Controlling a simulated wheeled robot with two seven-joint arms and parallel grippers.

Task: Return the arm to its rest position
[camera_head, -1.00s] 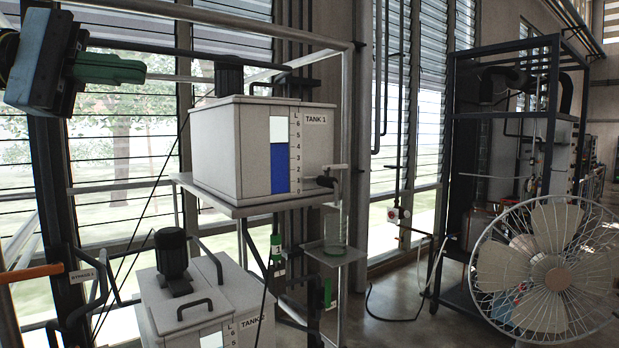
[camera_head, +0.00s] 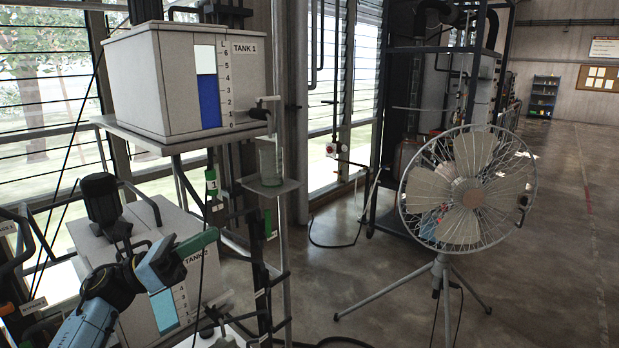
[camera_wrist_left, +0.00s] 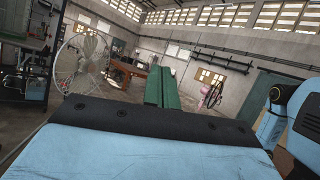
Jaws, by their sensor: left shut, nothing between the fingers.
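My left arm comes in from the lower left in the head view, blue and black, in front of Tank 2 (camera_head: 200,285). Its left gripper (camera_head: 212,238) has green fingers that are shut and empty, pointing right and slightly up. In the left wrist view the green fingers (camera_wrist_left: 160,86) lie together with nothing between them, pointing out into the hall. My right gripper is not in view.
Tank 1 (camera_head: 130,80) stands on a shelf above Tank 2, with a glass beaker (camera_head: 270,160) on a small stand below its tap. A fan (camera_head: 466,190) on a tripod stands right of centre. The floor at the right is clear.

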